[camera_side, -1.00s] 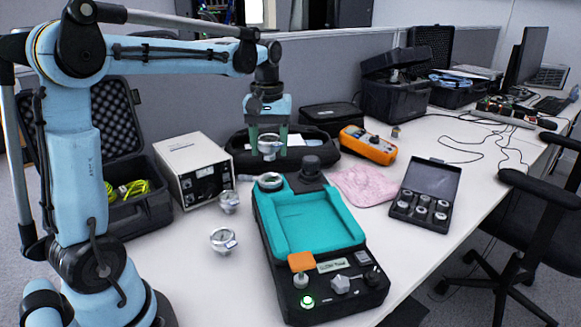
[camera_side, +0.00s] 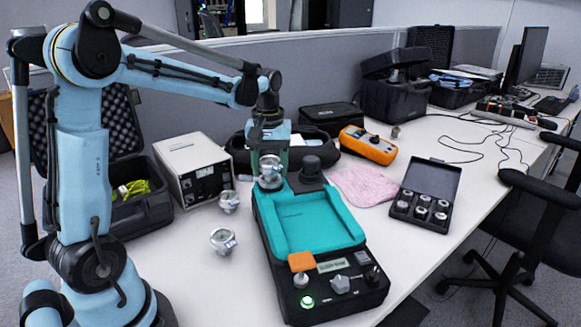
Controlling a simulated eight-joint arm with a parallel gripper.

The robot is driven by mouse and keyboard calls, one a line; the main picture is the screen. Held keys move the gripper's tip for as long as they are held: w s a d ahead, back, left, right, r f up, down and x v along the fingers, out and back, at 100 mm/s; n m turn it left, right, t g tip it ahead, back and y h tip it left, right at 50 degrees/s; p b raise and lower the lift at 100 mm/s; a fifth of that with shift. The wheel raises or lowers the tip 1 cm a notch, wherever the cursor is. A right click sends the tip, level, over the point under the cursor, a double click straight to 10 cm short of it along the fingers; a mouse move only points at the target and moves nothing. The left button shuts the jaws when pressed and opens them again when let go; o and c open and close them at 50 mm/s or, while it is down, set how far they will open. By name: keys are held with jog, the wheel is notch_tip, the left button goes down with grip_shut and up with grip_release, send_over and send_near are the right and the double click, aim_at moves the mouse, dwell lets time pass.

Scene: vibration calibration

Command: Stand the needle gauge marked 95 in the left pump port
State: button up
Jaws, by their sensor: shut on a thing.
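My gripper (camera_side: 269,164) is shut on a silver needle gauge (camera_side: 269,169) and holds it upright, right at the left pump port at the back left of the teal-and-black pump unit (camera_side: 262,212). The gauge hides the port, and I cannot tell whether its stem is inside or just above it. The mark on the gauge is too small to read. Two other silver gauges, one nearer (camera_side: 223,241) and one farther back (camera_side: 229,201), are on the table left of the pump.
A black knob (camera_side: 311,167) stands just right of the held gauge. A white meter box (camera_side: 193,168) is to the left. An orange multimeter (camera_side: 368,145), a pink cloth (camera_side: 362,186) and an open case of fittings (camera_side: 427,194) lie to the right. The front-left table is clear.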

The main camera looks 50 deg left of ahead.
jog(key=shift+f, duration=0.7)
dwell(1.1)
jog(key=shift+w, duration=0.1)
